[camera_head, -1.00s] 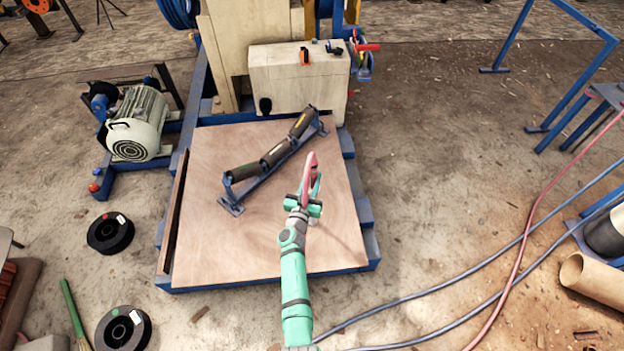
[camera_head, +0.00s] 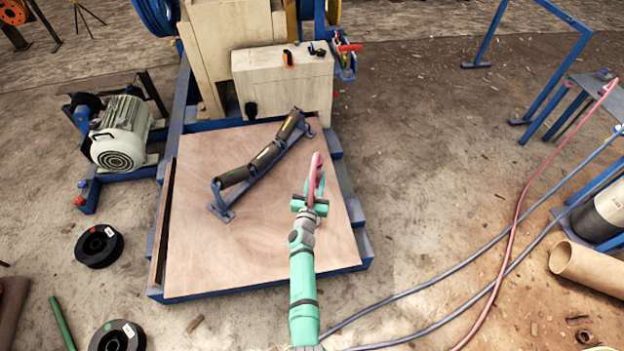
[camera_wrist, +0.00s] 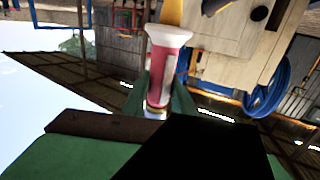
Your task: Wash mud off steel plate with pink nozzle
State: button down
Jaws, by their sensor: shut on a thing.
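My gripper (camera_head: 314,188) is shut on the pink nozzle (camera_head: 317,164), in the middle of the head view over the right part of the wooden platform. The nozzle points away from me. In the wrist view the nozzle (camera_wrist: 170,68) is a pink cylinder with a pale flared end, held between the green fingers. A flat grey surface (camera_head: 583,92) on a blue stand at the right edge may be the steel plate; I cannot tell for sure. No mud can be made out on it. No water shows at the nozzle.
The wooden platform (camera_head: 245,260) carries a roller frame (camera_head: 250,170). Behind stands a wooden box (camera_head: 285,90); at left is a motor (camera_head: 122,135). A pink hose (camera_head: 513,245) and blue-grey hoses (camera_head: 440,285) cross the floor at right. A cardboard tube (camera_head: 590,268) lies there. The middle-right floor is fairly clear.

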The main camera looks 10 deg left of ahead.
jog(key=shift+s+d, duration=3.45)
jog(key=shift+s, duration=0.75)
jog(key=s+a, duration=0.3)
jog(key=a, duration=0.6)
jog(key=shift+a, duration=0.25)
